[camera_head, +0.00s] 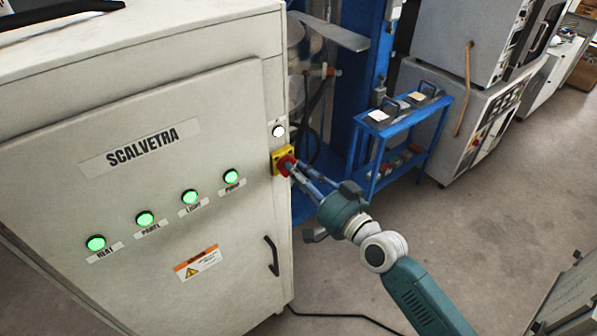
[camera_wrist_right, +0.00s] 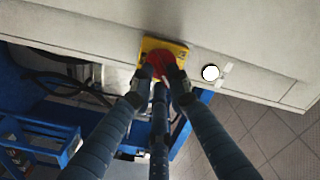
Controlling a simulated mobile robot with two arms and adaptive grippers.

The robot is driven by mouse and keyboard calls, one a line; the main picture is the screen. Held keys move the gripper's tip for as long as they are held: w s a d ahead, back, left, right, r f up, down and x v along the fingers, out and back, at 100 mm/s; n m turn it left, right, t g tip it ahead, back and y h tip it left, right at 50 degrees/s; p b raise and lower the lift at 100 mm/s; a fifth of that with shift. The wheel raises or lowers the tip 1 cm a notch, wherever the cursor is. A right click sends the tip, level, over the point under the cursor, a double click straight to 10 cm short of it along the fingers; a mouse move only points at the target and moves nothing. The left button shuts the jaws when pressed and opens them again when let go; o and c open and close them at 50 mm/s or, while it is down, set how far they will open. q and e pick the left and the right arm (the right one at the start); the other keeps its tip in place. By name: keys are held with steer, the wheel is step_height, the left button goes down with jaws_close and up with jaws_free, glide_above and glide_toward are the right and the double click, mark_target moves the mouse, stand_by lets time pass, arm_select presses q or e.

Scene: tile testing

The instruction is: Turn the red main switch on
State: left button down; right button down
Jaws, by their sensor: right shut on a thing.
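The red main switch (camera_head: 285,163) sits on a yellow plate (camera_head: 276,157) at the right edge of the white cabinet's front. In the right wrist view the red knob (camera_wrist_right: 160,64) shows in front of its yellow plate (camera_wrist_right: 178,50). My right gripper (camera_head: 294,169) is at the switch, its fingers shut on the red knob. In the right wrist view the fingertips (camera_wrist_right: 160,80) close around the knob and hide part of it. The knob's exact angle is hard to tell. My left gripper is not in view.
The SCALVETRA cabinet (camera_head: 215,95) has green lit buttons HEAT (camera_head: 96,243), PANEL (camera_head: 145,218), LIGHT (camera_head: 190,197) and PUMP (camera_head: 232,177). A white round lamp (camera_head: 278,131) is above the switch. A black door handle (camera_head: 272,256) is below. A blue cart (camera_head: 412,124) stands behind my right arm.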

steer(key=shift+f, duration=0.1)
steer(key=c, duration=1.7)
jaws_free()
steer(key=shift+o, duration=0.2)
steer(key=shift+s+d, duration=0.1)
steer(key=v, duration=1.1)
steer(key=shift+s+d, duration=0.2)
steer(key=shift+s, duration=0.15)
